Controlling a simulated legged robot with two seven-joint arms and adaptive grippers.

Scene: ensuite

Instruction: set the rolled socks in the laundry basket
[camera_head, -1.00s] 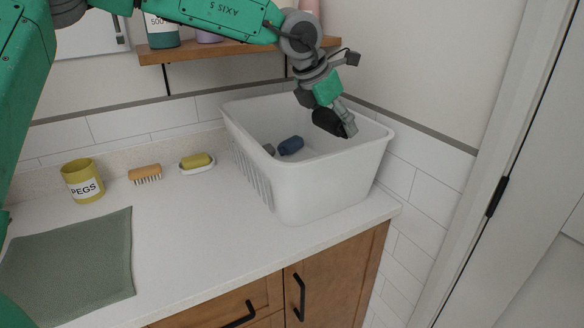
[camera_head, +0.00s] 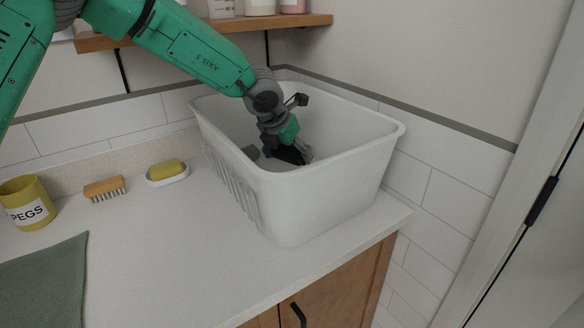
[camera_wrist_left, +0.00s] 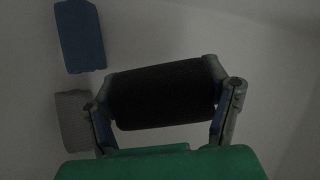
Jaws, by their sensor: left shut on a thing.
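The white laundry basket (camera_head: 330,195) stands on the counter. My left gripper (camera_head: 296,154) reaches down inside it and is shut on a black rolled pair of socks (camera_wrist_left: 163,93), which also shows dark in the head view (camera_head: 287,155). In the left wrist view the black roll lies across between the two fingers (camera_wrist_left: 165,108). A blue rolled pair (camera_wrist_left: 80,36) and a grey rolled pair (camera_wrist_left: 73,120) lie in the basket beside it. The grey pair shows in the head view (camera_head: 251,152); the blue one is hidden there. My right gripper is out of view.
On the counter (camera_head: 170,240) left of the basket are a soap dish with yellow soap (camera_head: 167,171), a wooden brush (camera_head: 104,189), a yellow PEGS pot (camera_head: 27,203) and a green cloth (camera_head: 45,285). A wooden shelf (camera_head: 220,28) with bottles hangs above. A wall stands close behind the basket.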

